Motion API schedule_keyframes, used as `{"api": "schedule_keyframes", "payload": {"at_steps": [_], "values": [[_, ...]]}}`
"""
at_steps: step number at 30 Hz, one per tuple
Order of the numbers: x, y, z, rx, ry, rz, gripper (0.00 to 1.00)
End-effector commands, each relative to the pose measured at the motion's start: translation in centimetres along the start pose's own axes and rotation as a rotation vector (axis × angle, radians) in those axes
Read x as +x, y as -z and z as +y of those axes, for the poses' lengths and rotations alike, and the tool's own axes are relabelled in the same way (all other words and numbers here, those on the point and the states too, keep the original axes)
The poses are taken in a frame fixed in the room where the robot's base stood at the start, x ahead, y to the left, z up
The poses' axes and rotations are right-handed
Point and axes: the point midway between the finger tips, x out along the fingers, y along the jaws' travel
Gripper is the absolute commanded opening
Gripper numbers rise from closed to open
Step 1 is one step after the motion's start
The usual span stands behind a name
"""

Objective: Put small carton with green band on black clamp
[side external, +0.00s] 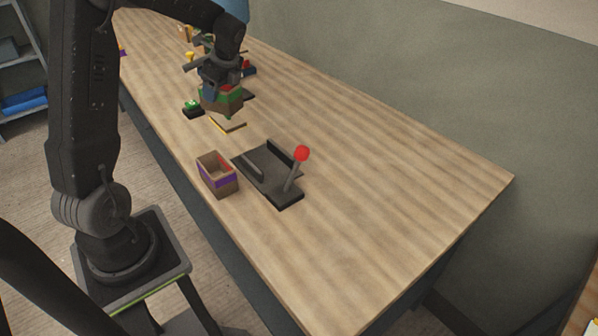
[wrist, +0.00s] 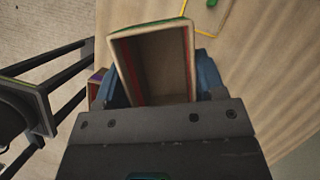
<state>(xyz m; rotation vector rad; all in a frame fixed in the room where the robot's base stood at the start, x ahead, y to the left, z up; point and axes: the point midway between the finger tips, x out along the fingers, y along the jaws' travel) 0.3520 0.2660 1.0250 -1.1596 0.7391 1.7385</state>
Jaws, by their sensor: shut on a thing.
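The small open-topped carton with the green band (side external: 222,103) is brown and held above the table in the side view. In the wrist view the carton (wrist: 150,62) opens toward the camera and shows red strips inside. My gripper (side external: 220,88) is shut on it, with blue fingers on both sides in the wrist view (wrist: 163,80). The black clamp (side external: 268,174) lies on the table nearer the side camera, apart from my gripper. It has a flat base, raised bars and an upright lever with a red ball (side external: 302,153). Nothing lies on its base.
A carton with a purple band (side external: 217,178) stands just left of the clamp. A yellow-edged flat piece (side external: 229,124) lies between my gripper and the clamp. A black block with a green top (side external: 193,107) is near the table's left edge. The table's right side is clear.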

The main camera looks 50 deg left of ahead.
Motion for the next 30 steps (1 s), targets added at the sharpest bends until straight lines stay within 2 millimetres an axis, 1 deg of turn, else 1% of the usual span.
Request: {"api": "schedule_keyframes", "payload": {"at_steps": [1,3,5,8,9,11,12,13,15,18,21,25,28,30], "values": [[-0.8,1.8,-1.4,-0.064,-0.029,0.001,0.4],[-1.9,4.0,-2.8,-0.171,-0.073,0.001,0.4],[-3.0,6.0,-3.8,-0.261,-0.11,0.002,0.4],[-4.8,9.6,-5.1,-0.41,-0.174,0.002,0.4],[-5.6,11.2,-5.5,-0.471,-0.198,0.002,0.4],[-6.9,13.7,-5.9,-0.563,-0.237,0.003,0.4],[-7.7,15.4,-6.1,-0.623,-0.262,0.003,0.4],[-8.4,16.6,-6.1,-0.666,-0.28,0.004,0.4],[-9.8,19.4,-6.0,-0.759,-0.319,0.003,0.4],[-11.6,22.7,-5.5,-0.87,-0.364,0.003,0.4],[-12.9,25.3,-4.9,-0.953,-0.399,0.003,0.4],[-13.9,27.2,-4.2,-1.018,-0.424,0.003,0.4],[-14.1,27.3,-4.1,-1.044,-0.434,0.003,0.4],[-13.6,26.3,-4.4,-1.056,-0.435,0.005,0.4]]}}
